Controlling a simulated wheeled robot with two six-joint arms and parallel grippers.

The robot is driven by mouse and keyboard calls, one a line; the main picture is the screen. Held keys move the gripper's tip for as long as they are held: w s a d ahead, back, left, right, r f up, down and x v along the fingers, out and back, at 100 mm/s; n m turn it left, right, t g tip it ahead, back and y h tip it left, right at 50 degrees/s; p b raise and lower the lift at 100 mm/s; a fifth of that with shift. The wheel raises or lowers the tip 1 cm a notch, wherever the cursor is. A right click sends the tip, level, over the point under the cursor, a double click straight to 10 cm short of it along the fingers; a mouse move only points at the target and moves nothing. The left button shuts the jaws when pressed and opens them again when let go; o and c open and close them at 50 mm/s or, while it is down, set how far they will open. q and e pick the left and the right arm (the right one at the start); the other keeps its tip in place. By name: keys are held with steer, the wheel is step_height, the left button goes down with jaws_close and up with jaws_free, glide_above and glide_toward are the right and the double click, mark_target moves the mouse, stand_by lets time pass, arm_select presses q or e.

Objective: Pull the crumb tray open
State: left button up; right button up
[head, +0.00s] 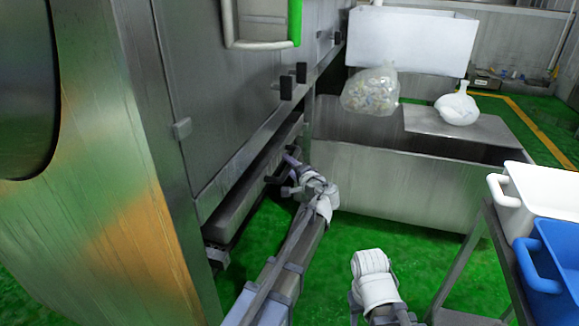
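The crumb tray (238,184) is a long, low steel tray under the side of the large steel machine at left. A dark handle (271,180) shows at its near right side. My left gripper (284,176) is at this handle, with its arm reaching in from the bottom. The fingers are small and partly overlap the handle, so I cannot tell whether they are closed on it or only around it. My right arm shows at the bottom, right of centre, with a white joint; its gripper fingers do not show.
A steel bin (400,180) stands beyond my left gripper, with a clear bag of scraps (370,90) and a white bag (457,106) above it. A cart with white (545,195) and blue (555,262) tubs stands at right. Green floor (370,232) is free between.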

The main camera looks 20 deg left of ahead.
arm_select(q)
jaws_close()
stand_by(1.2)
